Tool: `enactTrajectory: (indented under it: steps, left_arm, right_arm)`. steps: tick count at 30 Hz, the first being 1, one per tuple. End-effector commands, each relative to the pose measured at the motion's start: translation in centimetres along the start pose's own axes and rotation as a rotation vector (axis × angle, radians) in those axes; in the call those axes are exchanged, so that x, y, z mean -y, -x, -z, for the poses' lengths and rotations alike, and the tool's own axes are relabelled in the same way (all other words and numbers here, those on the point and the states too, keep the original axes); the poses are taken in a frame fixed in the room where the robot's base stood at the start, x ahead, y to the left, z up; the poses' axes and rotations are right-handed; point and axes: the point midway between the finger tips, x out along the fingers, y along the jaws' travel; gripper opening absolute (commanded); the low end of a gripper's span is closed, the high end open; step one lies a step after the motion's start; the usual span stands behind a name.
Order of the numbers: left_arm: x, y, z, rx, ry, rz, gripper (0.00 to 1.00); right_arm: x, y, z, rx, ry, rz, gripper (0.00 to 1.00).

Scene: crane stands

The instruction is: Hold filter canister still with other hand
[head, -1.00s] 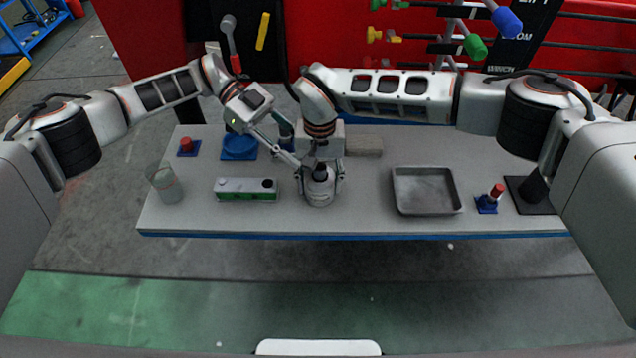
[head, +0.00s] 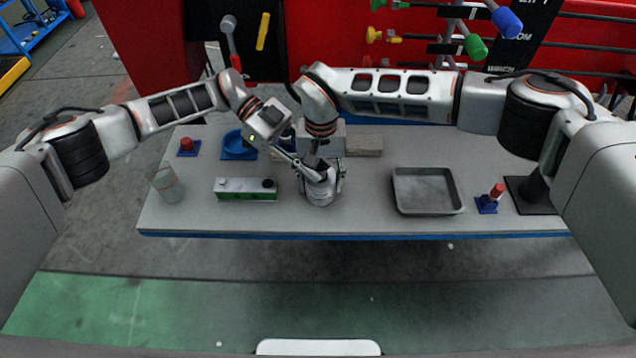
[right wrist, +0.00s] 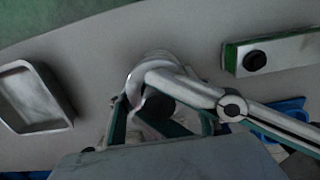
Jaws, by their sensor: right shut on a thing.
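The filter canister (head: 321,197), a light grey jar with a dark cap, stands upright on the table's front middle. My right gripper (head: 322,181) reaches down from above and is shut on its sides. In the right wrist view its fingers (right wrist: 160,118) flank the canister (right wrist: 153,62) and the dark cap (right wrist: 158,106). My left gripper (head: 311,170) comes in from the upper left, with its fingertips at the canister's top, over the cap. It partly hides the cap. Whether the left fingers are closed on anything cannot be made out.
A green-and-white block with a black knob (head: 245,190) lies left of the canister, and a clear beaker (head: 168,186) farther left. A grey tray (head: 427,208) and a red-and-blue piece (head: 488,203) are to the right. A blue dish (head: 238,153) is behind.

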Motion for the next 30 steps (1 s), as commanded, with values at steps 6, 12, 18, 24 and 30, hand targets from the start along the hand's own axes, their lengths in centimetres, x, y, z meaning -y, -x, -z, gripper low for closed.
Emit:
enactTrajectory:
  steps: [6, 12, 18, 24, 30]
  left_arm:
    - [0.2, 0.1, 0.0, 0.004, -0.004, 0.006, 0.00]
    - [0.3, 0.5, 0.6, 0.005, -0.006, 0.008, 0.00]
    - [0.4, 1.0, 1.7, 0.001, -0.009, 0.010, 0.00]
    - [0.4, 1.4, 2.8, -0.004, -0.012, 0.010, 0.00]
    - [0.3, 1.6, 3.9, -0.008, -0.015, 0.003, 0.00]
  right_arm:
    - [0.5, 0.0, -0.5, 0.005, 0.015, 0.004, 0.20]
    - [0.6, 0.0, -0.7, 0.008, 0.018, 0.005, 0.20]
    - [0.7, -0.2, -0.8, 0.011, 0.020, 0.004, 0.20]
    - [0.5, -0.4, -0.9, 0.015, 0.019, 0.000, 0.20]
    - [0.3, -0.5, -0.8, 0.014, 0.016, -0.004, 0.20]
